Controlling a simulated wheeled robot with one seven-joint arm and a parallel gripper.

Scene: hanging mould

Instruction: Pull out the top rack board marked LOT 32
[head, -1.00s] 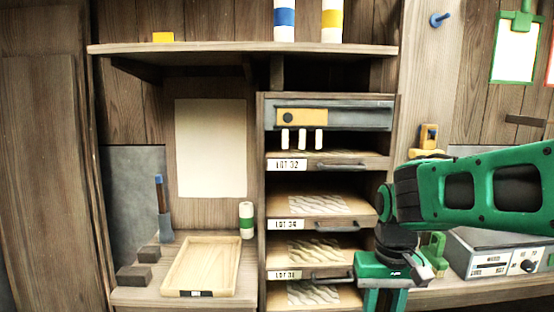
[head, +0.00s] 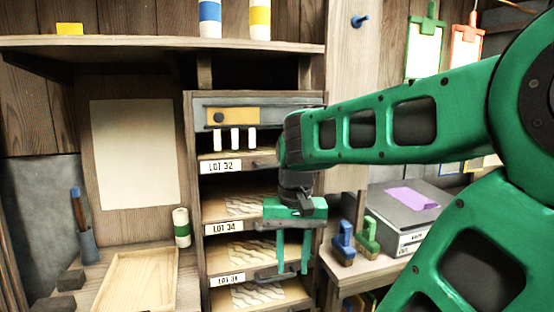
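The top rack board (head: 208,154) carries a white label reading LOT 32 and sits in the upper slot of the wooden rack (head: 193,200). Its dark handle (head: 262,163) is partly hidden behind my arm. My gripper (head: 292,271) points down in front of the rack's right half, lower than the LOT 32 board and apart from its handle. Its two green fingers are spread with nothing visible between them except the rack behind. The fingers overlap the middle and lower boards in the head view; I cannot tell how far in front they are.
Below are a board labelled LOT 34 (head: 224,228) and a lower labelled board (head: 229,281) with a dark handle. Several white cylinders (head: 235,139) stand above LOT 32. A wooden tray (head: 143,280) is at left. Blue and green tools and a grey box (head: 400,215) are at right.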

